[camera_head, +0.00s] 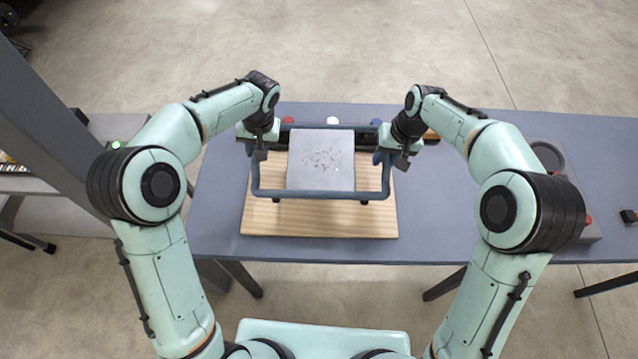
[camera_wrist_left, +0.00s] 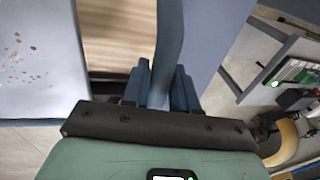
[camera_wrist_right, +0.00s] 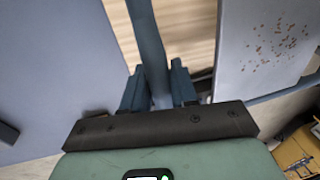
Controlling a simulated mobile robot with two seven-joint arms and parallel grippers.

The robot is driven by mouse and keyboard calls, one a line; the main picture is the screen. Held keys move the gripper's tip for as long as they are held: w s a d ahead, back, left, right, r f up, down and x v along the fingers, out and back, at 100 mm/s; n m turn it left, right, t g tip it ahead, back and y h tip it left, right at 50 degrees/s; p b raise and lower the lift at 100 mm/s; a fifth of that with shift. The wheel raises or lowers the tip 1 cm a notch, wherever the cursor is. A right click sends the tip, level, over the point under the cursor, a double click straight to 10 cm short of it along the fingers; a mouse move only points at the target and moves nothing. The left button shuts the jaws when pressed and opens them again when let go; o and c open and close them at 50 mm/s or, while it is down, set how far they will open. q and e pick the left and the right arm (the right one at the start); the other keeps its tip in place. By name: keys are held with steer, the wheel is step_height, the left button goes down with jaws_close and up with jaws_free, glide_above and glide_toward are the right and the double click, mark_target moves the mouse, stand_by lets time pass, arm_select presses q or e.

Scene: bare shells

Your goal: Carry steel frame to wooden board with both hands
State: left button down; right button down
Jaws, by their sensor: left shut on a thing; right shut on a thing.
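The steel frame (camera_head: 320,194) is a blue-grey rectangular frame with a pale speckled plate (camera_head: 320,160) in its middle. It is above the wooden board (camera_head: 320,220), which lies on the table; whether they touch I cannot tell. My left gripper (camera_head: 259,153) is shut on the frame's left side bar, which shows between the fingers in the left wrist view (camera_wrist_left: 160,85). My right gripper (camera_head: 403,160) is shut on the right side bar, seen between the fingers in the right wrist view (camera_wrist_right: 158,85). The board's far part is hidden behind the frame and plate.
The blue-grey table (camera_head: 440,215) has free room to the right of the board. Red, white and blue items (camera_head: 333,121) stand behind the frame. A grey device with a round ring (camera_head: 548,157) is at the right end. A shelf stands at far left.

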mark_target(259, 175)
arm_select(q)
steer(key=shift+s+r, duration=0.1)
steer(key=shift+s, duration=0.05)
arm_select(e)
steer(key=shift+s+r, duration=0.15)
